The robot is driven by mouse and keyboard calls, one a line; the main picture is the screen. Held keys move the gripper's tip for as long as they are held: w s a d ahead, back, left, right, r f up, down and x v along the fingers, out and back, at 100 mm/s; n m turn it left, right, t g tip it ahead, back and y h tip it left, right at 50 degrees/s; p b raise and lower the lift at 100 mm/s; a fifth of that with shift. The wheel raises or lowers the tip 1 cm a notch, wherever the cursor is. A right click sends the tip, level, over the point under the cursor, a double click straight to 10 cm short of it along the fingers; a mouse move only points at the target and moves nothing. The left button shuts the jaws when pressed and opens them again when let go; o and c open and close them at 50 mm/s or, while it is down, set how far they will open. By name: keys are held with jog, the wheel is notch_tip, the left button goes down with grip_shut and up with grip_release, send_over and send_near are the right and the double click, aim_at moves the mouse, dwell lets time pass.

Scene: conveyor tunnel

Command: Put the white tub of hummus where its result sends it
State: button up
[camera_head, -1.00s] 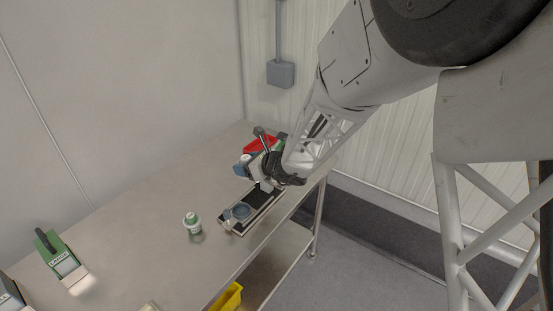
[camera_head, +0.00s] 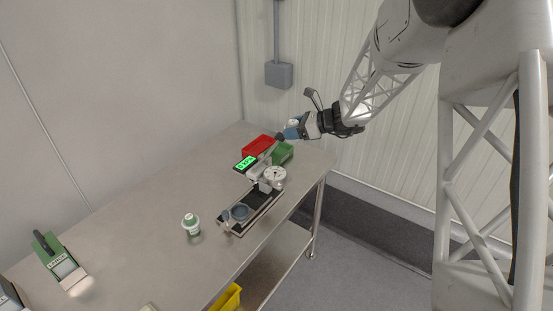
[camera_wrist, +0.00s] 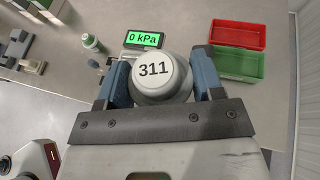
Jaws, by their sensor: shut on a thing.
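My gripper (camera_head: 290,131) is shut on a white tub (camera_wrist: 153,70) with a grey rim and the number 311 on its lid. The blue fingers grip it from both sides in the wrist view. It is held in the air near the far end of the table, above and behind the trays in the head view. A tester (camera_head: 245,214) on the table has a lit green display (camera_head: 245,163), which reads 0 kPa in the wrist view (camera_wrist: 144,39). A red tray (camera_wrist: 239,35) and a green tray (camera_wrist: 233,64) stand side by side, right of the tub in the wrist view.
A white and green bottle (camera_head: 191,225) stands left of the tester. A green device with a black handle (camera_head: 60,258) is at the table's near left. A yellow bin (camera_head: 228,298) sits on the lower shelf. The table's middle left is clear.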

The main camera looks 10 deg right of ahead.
jog(key=w+d+f, duration=0.1)
jog(key=w+f, duration=0.1)
jog(key=f, duration=0.4)
jog(key=w+d+f, duration=0.2)
jog(key=f, duration=0.5)
jog(key=w+a+f+n+g, duration=0.1)
jog(key=a+f, duration=0.3)
jog(key=shift+a+f+y, duration=0.3)
jog(key=shift+a+f, duration=0.05)
jog(key=shift+f, duration=0.05)
jog(key=shift+w, duration=0.1)
send_over(267, 151)
jog(key=s+d, duration=0.1)
jog(key=d, duration=0.3)
jog(key=shift+s+f, duration=0.2)
jog(key=shift+f, duration=0.5)
jog(key=shift+f, duration=0.1)
jog(key=shift+f, duration=1.7)
jog(key=shift+f, duration=0.1)
jog(key=o, duration=1.3)
